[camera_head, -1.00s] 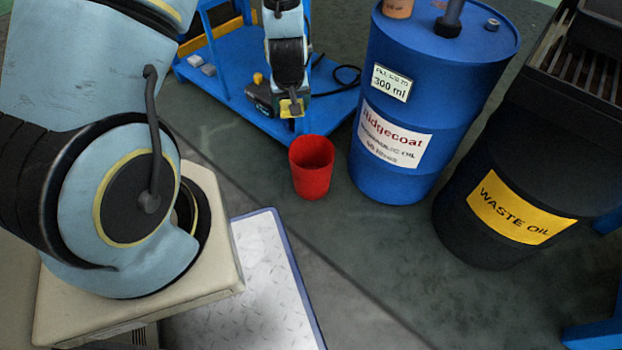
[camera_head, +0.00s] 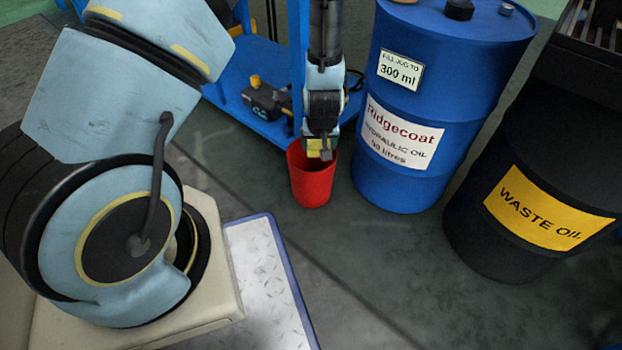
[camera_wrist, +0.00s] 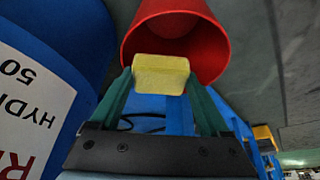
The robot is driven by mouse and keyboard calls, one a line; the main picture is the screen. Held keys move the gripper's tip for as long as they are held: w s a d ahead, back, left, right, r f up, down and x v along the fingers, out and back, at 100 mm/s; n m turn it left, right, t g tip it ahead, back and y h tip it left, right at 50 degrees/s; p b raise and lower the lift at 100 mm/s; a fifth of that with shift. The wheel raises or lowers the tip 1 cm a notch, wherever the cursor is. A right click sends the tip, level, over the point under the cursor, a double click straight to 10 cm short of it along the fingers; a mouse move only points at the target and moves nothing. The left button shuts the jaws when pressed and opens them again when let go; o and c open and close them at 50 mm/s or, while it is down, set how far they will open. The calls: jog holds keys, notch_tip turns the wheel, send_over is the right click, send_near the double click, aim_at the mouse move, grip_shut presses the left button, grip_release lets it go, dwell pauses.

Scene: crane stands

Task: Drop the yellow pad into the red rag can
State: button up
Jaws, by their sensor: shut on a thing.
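The red rag can (camera_head: 312,188) stands upright on the floor, left of the blue drum, with its open mouth up. My gripper (camera_head: 320,150) hangs over the can's mouth in the head view, shut on the yellow pad (camera_head: 314,148). In the wrist view the pad (camera_wrist: 160,74) is pinched between the two green fingertips of my gripper (camera_wrist: 160,80), and the red can's opening (camera_wrist: 205,60) lies just beyond it. The pad covers part of the opening. I cannot tell whether its lower edge is below the rim.
A blue oil drum (camera_head: 400,180) stands close on the can's right, and a black waste oil drum (camera_head: 490,240) further right. A blue cart (camera_head: 235,90) with a power tool (camera_head: 268,103) is behind. Dark floor in front of the can is clear.

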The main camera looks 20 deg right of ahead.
jog(key=shift+f, duration=0.55)
jog(key=shift+r, duration=0.1)
jog(key=o, duration=1.2)
jog(key=shift+c, duration=0.2)
jog(key=p+v, duration=0.4)
jog(key=v, duration=0.6)
jog(key=shift+r+p, duration=0.3)
jog(key=shift+r, duration=0.1)
jog(key=shift+a, duration=0.1)
